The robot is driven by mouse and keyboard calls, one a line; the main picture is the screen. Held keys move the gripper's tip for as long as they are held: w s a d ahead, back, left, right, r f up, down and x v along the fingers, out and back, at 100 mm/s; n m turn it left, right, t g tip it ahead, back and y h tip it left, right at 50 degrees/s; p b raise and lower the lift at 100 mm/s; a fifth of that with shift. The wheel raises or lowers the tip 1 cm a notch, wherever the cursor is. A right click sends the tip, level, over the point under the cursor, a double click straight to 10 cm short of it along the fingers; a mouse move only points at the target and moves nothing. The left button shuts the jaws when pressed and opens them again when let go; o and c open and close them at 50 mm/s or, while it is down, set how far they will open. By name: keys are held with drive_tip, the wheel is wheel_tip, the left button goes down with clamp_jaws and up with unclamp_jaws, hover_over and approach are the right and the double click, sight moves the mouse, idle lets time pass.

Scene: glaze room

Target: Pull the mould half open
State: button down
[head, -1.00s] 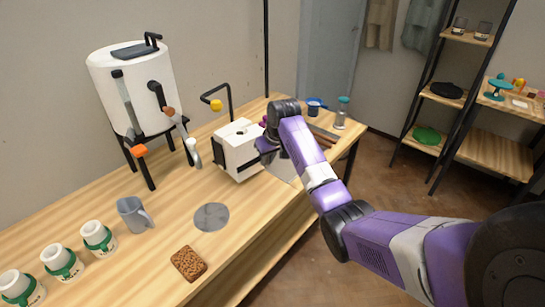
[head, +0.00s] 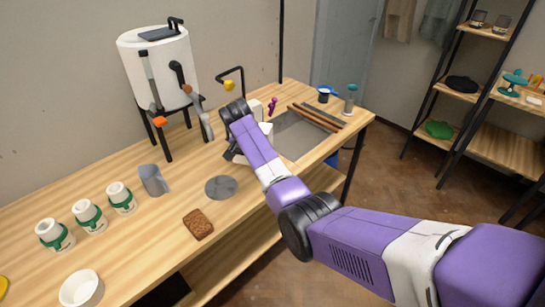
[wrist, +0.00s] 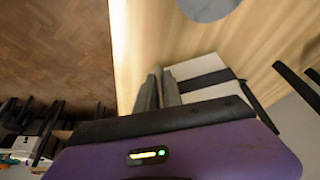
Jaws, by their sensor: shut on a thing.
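The white mould with its black band (wrist: 205,78) shows in the wrist view, just right of my fingers. In the head view it is largely hidden behind my arm, and only white parts (head: 257,109) show around the wrist. My gripper (wrist: 157,90) is shut at the mould's left side in the wrist view, its two fingers close together. It appears to hold the mould half, but what lies between the fingertips is hard to see. In the head view the fingertips are mostly hidden behind my wrist.
A white tank (head: 158,70) on a black stand is behind left. A grey jug (head: 153,180), a grey disc (head: 221,188) and a brown sponge (head: 198,225) lie in front. A grey tray (head: 300,137) with brown bars is to the right. Several green-banded jars stand left.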

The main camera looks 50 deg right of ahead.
drive_tip(key=shift+w+a+r, duration=0.1)
drive_tip(key=shift+w+a, duration=0.3)
drive_tip(key=shift+a, duration=0.3)
drive_tip(key=shift+w+a+f, duration=0.1)
drive_tip(key=shift+w+a, duration=0.3)
drive_tip(key=shift+a, duration=0.3)
drive_tip(key=shift+w+a+r, duration=0.1)
drive_tip(key=shift+w+a, duration=0.3)
drive_tip(key=shift+a, duration=0.3)
drive_tip(key=c, duration=1.5)
unclamp_jaws()
drive_tip(key=shift+b+v, duration=0.45)
drive_tip(key=shift+v, duration=3.45)
